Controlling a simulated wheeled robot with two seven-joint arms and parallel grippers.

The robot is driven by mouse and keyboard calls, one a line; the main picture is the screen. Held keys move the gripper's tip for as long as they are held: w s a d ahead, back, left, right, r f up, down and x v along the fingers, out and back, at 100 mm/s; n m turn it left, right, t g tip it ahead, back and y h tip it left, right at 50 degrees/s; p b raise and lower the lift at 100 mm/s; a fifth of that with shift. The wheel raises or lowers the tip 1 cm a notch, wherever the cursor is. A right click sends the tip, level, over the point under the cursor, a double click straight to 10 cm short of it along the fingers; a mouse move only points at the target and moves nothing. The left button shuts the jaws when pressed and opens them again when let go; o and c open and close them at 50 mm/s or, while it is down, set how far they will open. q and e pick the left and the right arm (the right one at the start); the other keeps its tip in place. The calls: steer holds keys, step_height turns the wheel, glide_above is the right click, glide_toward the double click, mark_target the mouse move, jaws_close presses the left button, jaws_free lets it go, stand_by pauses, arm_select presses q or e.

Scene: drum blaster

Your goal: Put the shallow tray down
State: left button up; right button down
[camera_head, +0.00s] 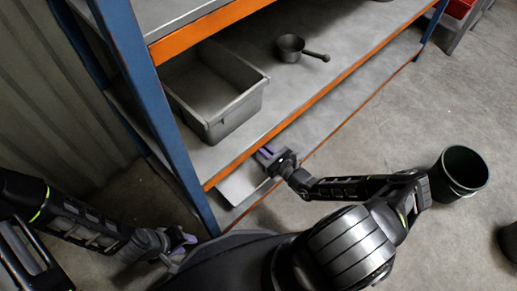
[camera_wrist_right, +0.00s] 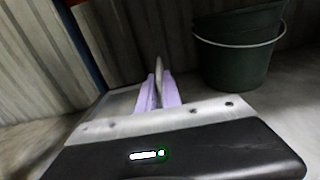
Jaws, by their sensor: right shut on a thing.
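The shallow tray (camera_head: 242,184) is a light grey flat piece at the lower shelf level, partly hidden under the shelf above. My right gripper (camera_head: 266,153) reaches in at the shelf's front edge, next to the tray. In the right wrist view its purple fingers (camera_wrist_right: 158,92) are closed on a thin grey upright edge (camera_wrist_right: 159,68), which appears to be the tray's rim. Whether the tray rests fully on the lower shelf cannot be told. My left gripper (camera_head: 183,243) is low at the left, by the blue post, with its fingers apart and empty.
A deep grey bin (camera_head: 235,119) and a metal scoop (camera_head: 291,47) stand on the shelf above, with an orange front beam (camera_head: 315,103). A blue post (camera_head: 160,110) is at the left.

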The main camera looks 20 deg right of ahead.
step_height(320, 180, down, 4)
steer(key=shift+r+b, duration=0.15)
steer(key=shift+b, duration=0.9)
steer(key=c, duration=2)
jaws_free()
steer(key=shift+f, duration=0.2)
steer(key=o, duration=0.5)
steer(key=shift+c, duration=0.2)
steer(key=shift+r, duration=0.1)
